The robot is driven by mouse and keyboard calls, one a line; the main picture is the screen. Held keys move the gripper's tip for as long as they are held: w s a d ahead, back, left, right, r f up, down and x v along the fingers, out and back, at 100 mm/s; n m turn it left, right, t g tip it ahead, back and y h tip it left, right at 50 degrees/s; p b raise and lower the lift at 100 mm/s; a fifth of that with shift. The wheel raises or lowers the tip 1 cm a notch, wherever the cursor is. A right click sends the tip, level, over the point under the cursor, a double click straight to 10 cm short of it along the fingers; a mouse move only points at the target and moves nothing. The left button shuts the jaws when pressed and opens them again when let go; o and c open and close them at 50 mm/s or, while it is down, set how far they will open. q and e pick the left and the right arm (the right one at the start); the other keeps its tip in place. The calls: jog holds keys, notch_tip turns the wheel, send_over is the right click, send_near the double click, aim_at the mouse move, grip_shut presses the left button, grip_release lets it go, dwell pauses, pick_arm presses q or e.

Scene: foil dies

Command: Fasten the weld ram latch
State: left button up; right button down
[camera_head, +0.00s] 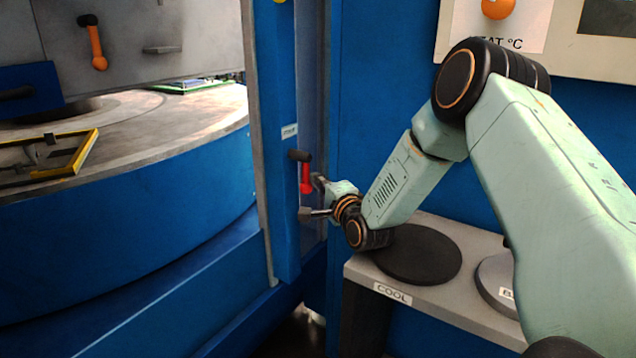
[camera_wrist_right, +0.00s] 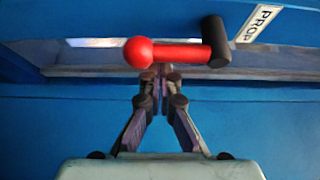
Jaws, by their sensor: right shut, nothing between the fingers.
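A red-handled lever (camera_head: 306,178) with a dark pivot hangs down on the blue post. In the right wrist view the lever (camera_wrist_right: 180,53) has a red ball end and a black pivot, beside a label reading PROP. My right gripper (camera_head: 312,197) is at this lever, its fingers closed together and empty. In the wrist view its fingertips (camera_wrist_right: 160,72) meet just below the red handle; I cannot tell if they touch it. An orange lever (camera_head: 96,46) hangs from a dark pivot on the grey panel at upper left. No lever is readably labelled weld ram latch. My left gripper is not in view.
A round table (camera_head: 150,120) at left bears a yellow-edged frame (camera_head: 62,160). A grey shelf (camera_head: 365,272) with a dark disc (camera_head: 420,254) and a COOL label lies below my right arm. An orange knob (camera_head: 497,7) is on the upper right panel.

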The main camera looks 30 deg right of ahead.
jog(key=shift+a, duration=0.15)
dwell(0.4)
jog(key=shift+f+m, duration=0.2)
jog(key=shift+m, duration=0.2)
